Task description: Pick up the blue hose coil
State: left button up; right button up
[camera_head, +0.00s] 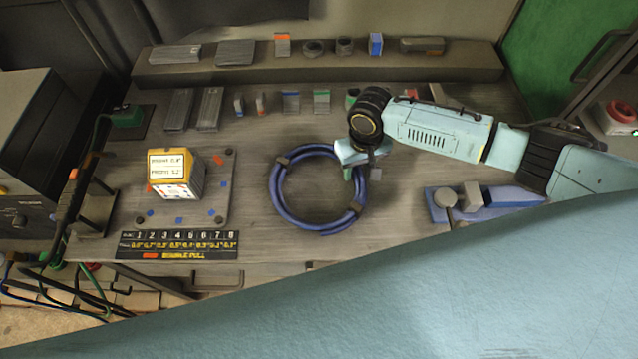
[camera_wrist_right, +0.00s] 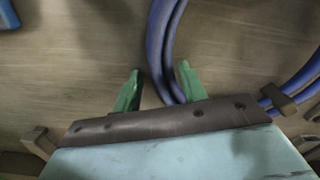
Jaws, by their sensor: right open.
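My right gripper (camera_head: 361,172) is at the coil's upper right edge, seen from above. In the right wrist view its two green fingers (camera_wrist_right: 155,88) are open, and strands of the blue hose (camera_wrist_right: 158,50) run down between them, closer to the right finger. The lower part of those strands is hidden behind the gripper body. I cannot tell whether a finger touches the hose. My left gripper is not in view.
A numbered black strip (camera_head: 178,245) lies at the front. A blue tray with blocks (camera_head: 483,210) is to the right. Small parts line the raised shelf (camera_head: 300,72) behind.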

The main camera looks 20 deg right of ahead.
grip_shut()
jog(key=shift+r, duration=0.1)
